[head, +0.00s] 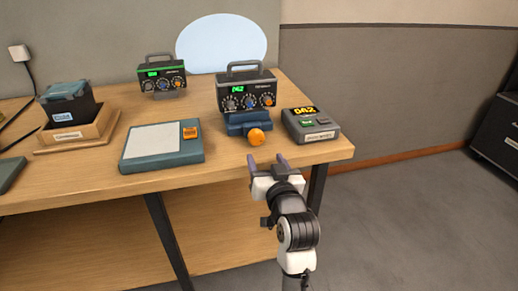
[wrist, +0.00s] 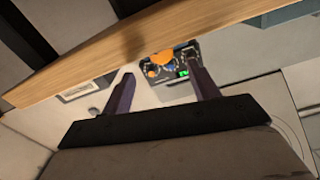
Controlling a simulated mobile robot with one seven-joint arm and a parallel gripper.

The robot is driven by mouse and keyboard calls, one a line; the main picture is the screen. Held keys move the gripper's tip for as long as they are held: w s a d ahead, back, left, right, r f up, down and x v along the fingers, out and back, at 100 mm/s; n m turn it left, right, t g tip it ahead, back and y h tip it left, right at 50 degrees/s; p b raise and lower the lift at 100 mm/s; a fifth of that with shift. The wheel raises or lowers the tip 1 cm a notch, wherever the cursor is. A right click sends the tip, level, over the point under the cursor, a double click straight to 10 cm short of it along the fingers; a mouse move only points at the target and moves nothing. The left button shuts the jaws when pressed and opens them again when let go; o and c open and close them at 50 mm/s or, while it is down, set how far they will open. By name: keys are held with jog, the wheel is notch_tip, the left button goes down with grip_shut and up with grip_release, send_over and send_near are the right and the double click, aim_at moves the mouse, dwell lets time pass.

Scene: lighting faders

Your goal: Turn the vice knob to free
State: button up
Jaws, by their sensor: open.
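The vice is a blue block (head: 242,119) on the table, under a dark fader box (head: 246,92) with a handle and a green display. Its round orange knob (head: 256,137) faces the table's front edge. My gripper (head: 267,161) is open and empty, in front of the table edge and short of the knob, with a gap between them. In the wrist view, which looks upside down, the orange knob (wrist: 162,55) appears between my two purple fingers (wrist: 163,85), beyond their tips. Any marking on the knob is too small to read.
A grey unit (head: 311,125) with an orange display stands right of the vice. A teal pad (head: 161,147) lies left. A second fader box (head: 162,77) stands behind, and a wooden tray (head: 77,131) with a dark bin is far left. The floor right is clear.

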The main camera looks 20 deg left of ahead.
aim_at(258, 141)
jog(key=p+x, duration=0.1)
jog(key=x, duration=0.6)
jog(key=shift+w+a, duration=0.2)
jog(key=shift+w, duration=0.1)
jog(key=shift+c, duration=0.4)
jog(key=c, duration=0.9)
jog(key=n+b, duration=0.2)
jog(key=n, duration=0.1)
jog(key=shift+f, duration=0.15)
jog(key=shift+n+b, duration=0.55)
jog(key=shift+n, duration=0.25)
jog(key=o, duration=1)
jog(key=shift+s+d, duration=0.1)
